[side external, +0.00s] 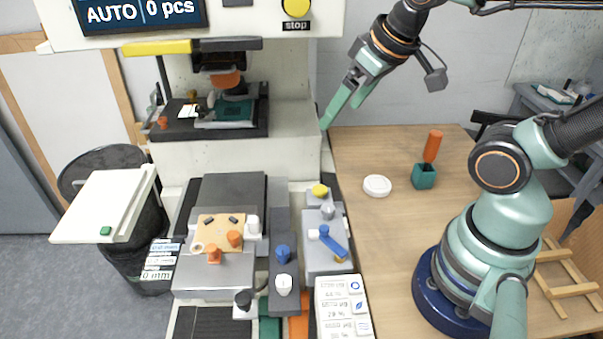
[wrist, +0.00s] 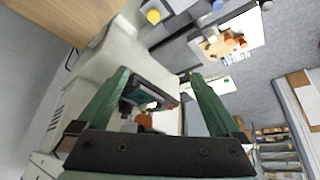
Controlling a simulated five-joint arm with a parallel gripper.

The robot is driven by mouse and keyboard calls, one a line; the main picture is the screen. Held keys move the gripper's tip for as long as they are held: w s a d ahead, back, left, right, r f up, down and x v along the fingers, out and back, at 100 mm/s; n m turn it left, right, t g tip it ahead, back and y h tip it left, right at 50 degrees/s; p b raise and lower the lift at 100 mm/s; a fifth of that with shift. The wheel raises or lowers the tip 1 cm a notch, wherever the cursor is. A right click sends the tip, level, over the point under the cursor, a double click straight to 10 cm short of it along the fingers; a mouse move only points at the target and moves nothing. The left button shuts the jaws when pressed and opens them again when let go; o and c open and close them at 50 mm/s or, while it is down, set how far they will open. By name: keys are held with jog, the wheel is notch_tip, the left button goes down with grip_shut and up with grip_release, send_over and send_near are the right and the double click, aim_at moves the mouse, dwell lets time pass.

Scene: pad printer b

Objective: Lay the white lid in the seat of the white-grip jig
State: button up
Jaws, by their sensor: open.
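The white lid (side external: 377,186) is a small round disc lying flat on the wooden table, left of a teal cup. My gripper (side external: 338,112) is open and empty, high above the table's back left corner and well apart from the lid. Its two green fingers also show spread in the wrist view (wrist: 158,78). In the side view a white knob (side external: 284,283) stands on a dark grey rail and another white knob (side external: 253,225) beside a wooden plate. I cannot tell which belongs to the white-grip jig, and its seat is not clear. The lid does not show in the wrist view.
The teal cup (side external: 424,176) holds an orange-handled tool. The wooden plate (side external: 219,229) carries orange knobs. The pad printer (side external: 290,150) stands left of the table, its front close to my gripper. A label panel (side external: 343,308) is at the front.

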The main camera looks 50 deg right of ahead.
jog(key=d+f+n+g, duration=0.3)
jog(key=d+f+n, duration=0.3)
jog(key=d, duration=0.2)
jog(key=n+g, duration=0.3)
jog(key=n, duration=0.3)
send_over(379, 183)
notch_tip(379, 183, down, 7)
jog(key=shift+f, duration=5.85)
jog(key=c, duration=1.1)
jog(key=shift+c, duration=0.2)
jog(key=shift+r, duration=0.15)
notch_tip(379, 183, up, 20)
